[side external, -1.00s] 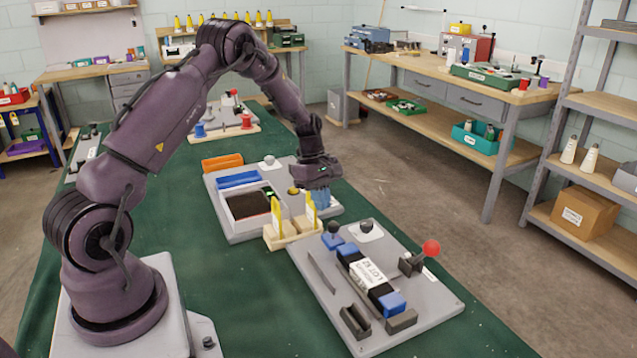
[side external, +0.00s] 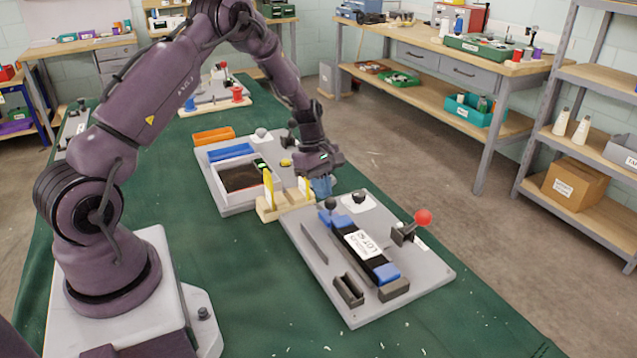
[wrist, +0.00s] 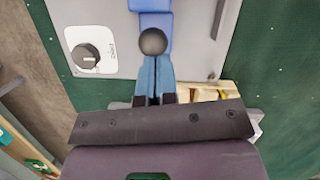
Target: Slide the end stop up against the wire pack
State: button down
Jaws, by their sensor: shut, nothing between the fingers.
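The wire pack (side external: 364,245) is a long dark bar with a white label, lying on a grey plate between blue blocks. The end stop (side external: 326,218) is a small blue block with a dark ball knob, at the pack's far end. The end stop also shows in the wrist view (wrist: 157,20), with another blue block just beyond it; I cannot tell whether they touch. My gripper (side external: 322,190) is shut and empty, its light-blue fingers pointing down just behind the knob. In the wrist view the fingertips (wrist: 154,66) are right beside the knob and hide part of the end stop; contact is unclear.
A red-knobbed lever (side external: 423,217) stands right of the pack and a dark dial (side external: 359,197) on a white plate behind it. Dark blocks (side external: 349,290) sit at the near end. Wooden stands with yellow uprights (side external: 269,190) are close left of my gripper.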

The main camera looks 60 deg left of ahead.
aim_at(330, 200)
jog(key=v, duration=0.9)
jog(key=c, duration=1.7)
grip_release()
jog(key=shift+a+r, duration=0.1)
jog(key=shift+r, duration=0.2)
jog(key=o, duration=0.9)
jog(key=shift+g+y, duration=0.5)
jog(key=shift+g, duration=0.1)
jog(key=w+d, duration=0.1)
jog(key=d, duration=0.1)
jog(key=w+d, duration=0.2)
jog(key=f+n, duration=0.1)
jog(key=f, duration=0.3)
jog(key=s+f+n, duration=0.1)
jog(key=f+n, duration=0.1)
jog(key=f, duration=0.1)
jog(key=d+f+n+g+y, duration=0.1)
jog(key=f, duration=0.3)
jog(key=shift+s+f+n, duration=0.3)
